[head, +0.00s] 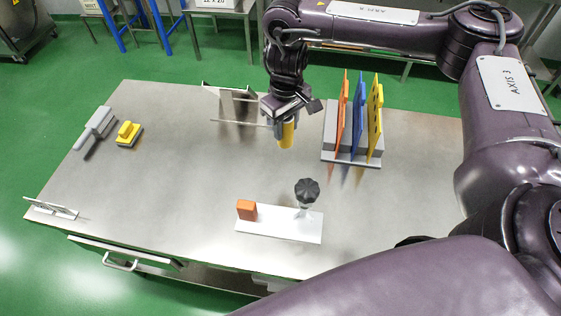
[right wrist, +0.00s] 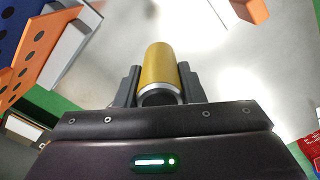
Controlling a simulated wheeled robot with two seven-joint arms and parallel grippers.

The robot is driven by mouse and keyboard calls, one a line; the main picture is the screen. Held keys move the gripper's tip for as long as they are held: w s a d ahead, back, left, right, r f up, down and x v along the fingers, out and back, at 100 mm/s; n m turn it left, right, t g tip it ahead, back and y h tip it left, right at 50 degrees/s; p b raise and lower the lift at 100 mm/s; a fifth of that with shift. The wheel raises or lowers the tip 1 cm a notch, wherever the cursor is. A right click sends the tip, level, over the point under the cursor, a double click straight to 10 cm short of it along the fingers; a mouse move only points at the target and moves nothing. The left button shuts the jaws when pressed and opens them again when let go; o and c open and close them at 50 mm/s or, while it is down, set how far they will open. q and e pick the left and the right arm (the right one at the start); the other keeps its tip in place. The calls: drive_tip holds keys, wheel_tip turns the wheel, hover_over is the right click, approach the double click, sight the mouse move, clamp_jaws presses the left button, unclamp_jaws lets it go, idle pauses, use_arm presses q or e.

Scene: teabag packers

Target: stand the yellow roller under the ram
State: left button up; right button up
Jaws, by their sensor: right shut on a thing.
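The yellow roller (head: 287,136) hangs upright below my right gripper (head: 284,121), above the steel table and clear of it. In the right wrist view the roller (right wrist: 160,65) sits between the two dark fingers of the gripper (right wrist: 158,88), which are shut on it. A white base plate (head: 275,227) lies near the table's front edge. It carries an orange block (head: 246,210) at its left and a black ribbed knob (head: 307,191) on a post at its right. This may be the ram's stand; its underside is hidden. My left gripper is not in view.
A grey rack (head: 338,148) with upright orange, blue and yellow boards stands right of the roller. A metal bracket (head: 232,104) stands behind left. A yellow block (head: 129,132) and a grey tool (head: 96,127) lie far left. The table (head: 170,195) is clear at centre left.

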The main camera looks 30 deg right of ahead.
drive_tip(key=f+b, duration=0.2)
drive_tip(key=f, duration=0.5)
drive_tip(key=f+b, duration=0.2)
drive_tip(key=f, duration=0.5)
drive_tip(key=shift+w+a+f, duration=0.15)
drive_tip(key=shift+a+f, duration=0.05)
drive_tip(key=shift+f, duration=0.1)
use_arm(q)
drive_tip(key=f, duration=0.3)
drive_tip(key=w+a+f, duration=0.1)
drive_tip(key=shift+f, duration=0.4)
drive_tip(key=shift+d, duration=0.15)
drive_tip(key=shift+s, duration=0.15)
use_arm(e)
drive_tip(key=o, duration=1.1)
drive_tip(key=shift+f, duration=0.15)
